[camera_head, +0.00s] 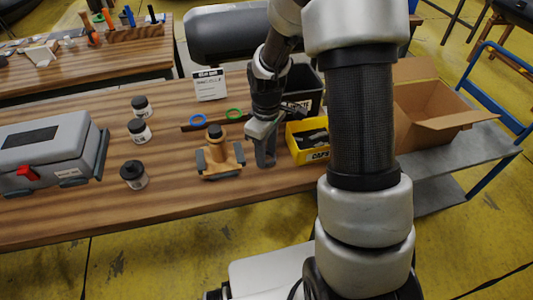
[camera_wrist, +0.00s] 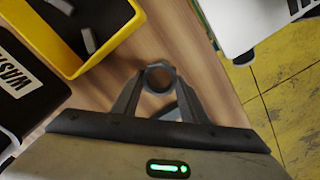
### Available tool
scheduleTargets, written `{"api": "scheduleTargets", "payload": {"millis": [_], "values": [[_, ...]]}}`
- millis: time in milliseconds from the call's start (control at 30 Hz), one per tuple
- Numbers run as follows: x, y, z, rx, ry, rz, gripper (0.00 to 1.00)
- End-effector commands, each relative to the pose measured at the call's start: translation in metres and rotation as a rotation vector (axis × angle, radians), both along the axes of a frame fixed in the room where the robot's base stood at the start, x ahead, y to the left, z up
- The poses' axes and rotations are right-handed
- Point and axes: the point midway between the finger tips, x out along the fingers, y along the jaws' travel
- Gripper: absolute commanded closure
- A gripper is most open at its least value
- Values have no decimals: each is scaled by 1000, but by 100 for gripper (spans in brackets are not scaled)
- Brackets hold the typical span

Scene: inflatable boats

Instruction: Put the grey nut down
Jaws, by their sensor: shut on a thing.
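My gripper (camera_head: 265,158) is over the wooden workbench (camera_head: 75,215), between the wooden fixture and the yellow bin. In the wrist view my gripper (camera_wrist: 158,82) is shut on the grey nut (camera_wrist: 147,80), a ring held between the fingertips. In the head view the fingers mostly hide the nut.
A yellow bin (camera_head: 294,145) marked CAPS holds dark parts, right of my gripper. A black waste bin (camera_head: 313,84) stands behind. A wooden fixture (camera_head: 238,158) is left. Blue (camera_head: 197,114) and green (camera_head: 234,108) rings lie farther back. Jars (camera_head: 134,181) and a toolbox (camera_head: 45,150) stand left.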

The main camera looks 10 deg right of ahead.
Motion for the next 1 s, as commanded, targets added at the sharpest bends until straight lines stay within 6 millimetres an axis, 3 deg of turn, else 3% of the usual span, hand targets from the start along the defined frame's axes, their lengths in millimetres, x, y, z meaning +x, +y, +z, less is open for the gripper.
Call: {"api": "scheduleTargets", "payload": {"millis": [500, 533, 633, 1000], "values": [[0, 0, -12, -1, -1, 0, 82], [0, 0, -11, 0, -1, 0, 57], [0, 0, -11, 0, -1, 0, 42], [1, 0, -3, 0, -3, 0, 42]]}}
